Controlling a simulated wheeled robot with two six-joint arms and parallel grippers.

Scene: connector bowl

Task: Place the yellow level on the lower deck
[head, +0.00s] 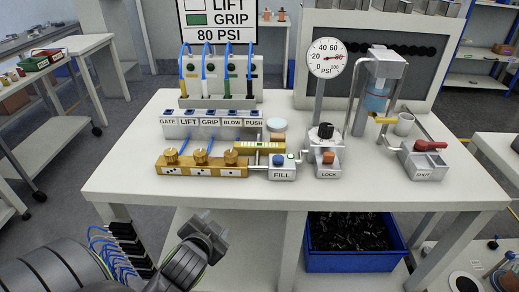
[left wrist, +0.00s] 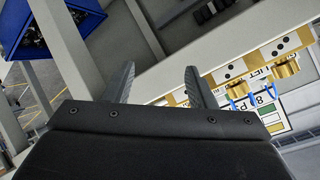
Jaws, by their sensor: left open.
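The yellow level (head: 262,146) lies on the tabletop between the row of labelled boxes and the white FILL box, just behind the brass knob block. The lower deck (head: 245,240) is the pale shelf under the table, partly hidden by my left arm. My left gripper (head: 208,232) is in front of the table, below the top's front edge, apart from the level. In the left wrist view both fingers (left wrist: 158,82) are spread with nothing between them. My right gripper is in neither view.
A brass block with three knobs (head: 200,163) stands near the table's front left. A pressure gauge (head: 327,58) and dispenser stand to the right. A blue bin of dark parts (head: 350,262) sits under the table at right. The tabletop's front strip (head: 300,192) is clear.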

